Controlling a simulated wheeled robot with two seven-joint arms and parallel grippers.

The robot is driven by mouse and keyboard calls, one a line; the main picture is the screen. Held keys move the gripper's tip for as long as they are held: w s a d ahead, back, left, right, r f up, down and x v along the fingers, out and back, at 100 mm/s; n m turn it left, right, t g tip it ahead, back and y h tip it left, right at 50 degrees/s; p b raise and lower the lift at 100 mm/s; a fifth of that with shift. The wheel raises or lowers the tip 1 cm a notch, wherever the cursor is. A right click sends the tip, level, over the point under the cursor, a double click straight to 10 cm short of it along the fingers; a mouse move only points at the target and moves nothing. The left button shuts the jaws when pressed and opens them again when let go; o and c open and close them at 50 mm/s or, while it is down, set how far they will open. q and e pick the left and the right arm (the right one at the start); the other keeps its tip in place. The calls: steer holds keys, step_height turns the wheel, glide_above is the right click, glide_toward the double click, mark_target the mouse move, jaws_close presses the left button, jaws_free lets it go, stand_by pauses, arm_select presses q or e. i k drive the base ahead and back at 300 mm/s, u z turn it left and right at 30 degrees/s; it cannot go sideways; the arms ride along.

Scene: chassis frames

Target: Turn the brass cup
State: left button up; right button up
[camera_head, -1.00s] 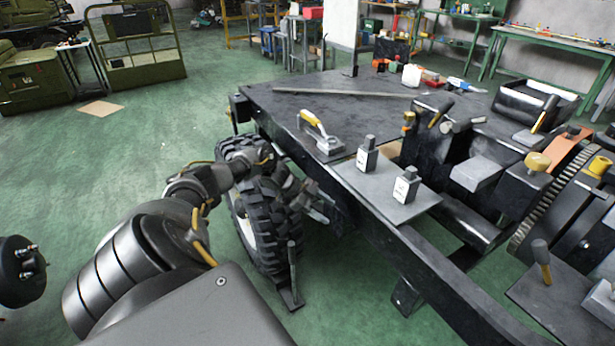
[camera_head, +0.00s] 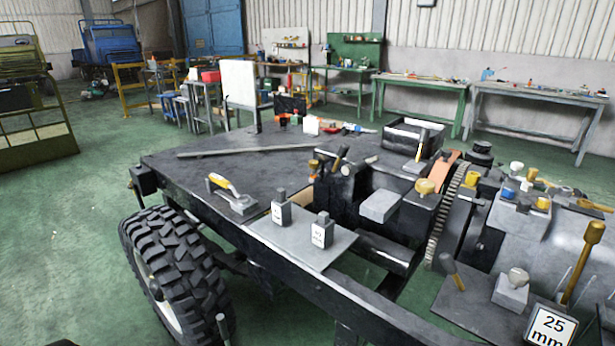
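Several yellow, brass-coloured pieces show on the right side of the chassis, and I cannot tell for sure which is the brass cup. A round brass-coloured piece (camera_head: 425,187) sits on top of a dark block beside the toothed gear ring. A smaller one (camera_head: 471,179) is just right of the ring. Another (camera_head: 543,203) is on the grey block farther right, near white and blue pieces. Neither of my grippers is in view.
The black chassis deck (camera_head: 170,170) carries a yellow-handled tool (camera_head: 232,195). A grey plate (camera_head: 300,245) holds two labelled blocks. A "25 mm" sign (camera_head: 551,327) stands at the lower right. A tyre (camera_head: 170,270) is at left; green floor there is clear.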

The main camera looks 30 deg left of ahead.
mark_target(313, 164)
steer(key=k, duration=1.2)
steer(key=u, duration=0.95)
steer(key=i, duration=1.7)
steer(key=z, duration=0.8)
